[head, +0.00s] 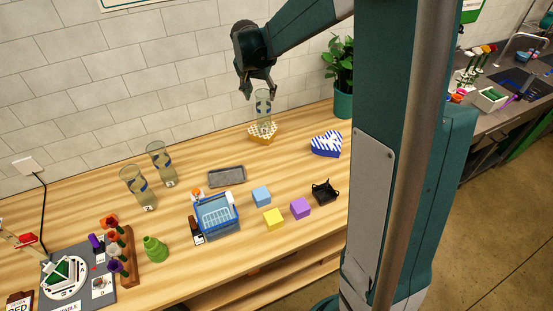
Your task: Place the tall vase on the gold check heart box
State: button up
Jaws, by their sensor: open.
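The gold check heart box (263,137) sits at the back of the wooden table. A clear tall vase with a dark blue mark (263,108) stands upright on it, as far as this view shows. My gripper (259,93) is open just above the vase, with its fingertips close to the rim on both sides. Whether the fingers touch the glass cannot be told. Two similar glass vases stand at the left, one nearer (139,188) and one farther back (162,164).
A blue striped heart box (326,144) lies to the right. A grey tray (227,176), a blue basket (217,215), several coloured cubes (273,219) and a small black holder (325,190) occupy the middle. A potted plant (343,80) stands at the back right.

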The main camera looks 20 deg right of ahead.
jog(key=s+a+r+n+t+y, duration=0.1)
jog(key=s+a+r+n, duration=0.3)
jog(key=s, duration=0.7)
jog(key=s+a+r+t, duration=0.1)
jog(key=s+a+r, duration=0.2)
jog(key=s+r, duration=0.5)
jog(key=s+a+f+n+y, duration=0.1)
jog(key=s+a+f+n, duration=0.1)
jog(key=s, duration=0.9)
jog(key=s+a+f+n+t, duration=0.1)
jog(key=s+a+f+n, duration=0.1)
jog(key=s, duration=0.9)
jog(key=shift+a+f+t+y, duration=0.3)
jog(key=shift+a+f+y, duration=0.1)
jog(key=shift+a, duration=0.15)
